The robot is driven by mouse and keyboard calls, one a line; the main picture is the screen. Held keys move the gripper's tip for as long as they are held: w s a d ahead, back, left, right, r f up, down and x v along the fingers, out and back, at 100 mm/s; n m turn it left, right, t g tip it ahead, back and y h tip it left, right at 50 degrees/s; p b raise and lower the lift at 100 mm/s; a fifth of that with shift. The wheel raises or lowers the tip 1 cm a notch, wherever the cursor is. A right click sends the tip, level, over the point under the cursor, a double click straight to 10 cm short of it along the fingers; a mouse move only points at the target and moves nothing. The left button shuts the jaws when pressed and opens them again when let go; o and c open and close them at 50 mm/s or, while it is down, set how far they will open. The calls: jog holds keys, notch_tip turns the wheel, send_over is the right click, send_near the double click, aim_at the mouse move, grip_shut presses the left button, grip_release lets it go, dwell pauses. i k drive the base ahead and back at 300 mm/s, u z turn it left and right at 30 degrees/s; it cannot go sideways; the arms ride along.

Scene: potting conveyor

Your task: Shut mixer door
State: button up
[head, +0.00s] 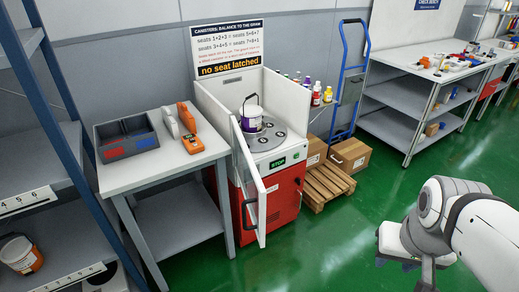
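The mixer (285,195) is a red cabinet with a white upper housing, standing against the back wall. Its door (262,208), a narrow white-framed panel, stands open and juts out from the mixer's front left toward me. A dark handle (248,214) sits on the door. A purple and white canister (251,118) with a raised bail stands on the grey round plate (266,138) inside the open-topped housing. My gripper (395,262) is at the lower right, well apart from the door; its fingers are mostly hidden by my arm.
A side table (150,172) with a dark bin (127,137) and orange-white devices (190,128) stands close left of the door. A pallet (325,185), cartons (350,155) and a blue hand truck (352,75) are right of the mixer. Green floor (330,245) in front is clear.

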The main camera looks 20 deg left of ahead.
aim_at(254, 190)
jog(key=z, duration=0.45)
jog(key=k, duration=0.1)
jog(key=u, duration=1.45)
jog(key=i, duration=1)
jog(key=z, duration=0.7)
jog(key=k, duration=0.7)
jog(key=u, duration=0.1)
jog(key=i, duration=0.4)
jog(key=u, duration=0.05)
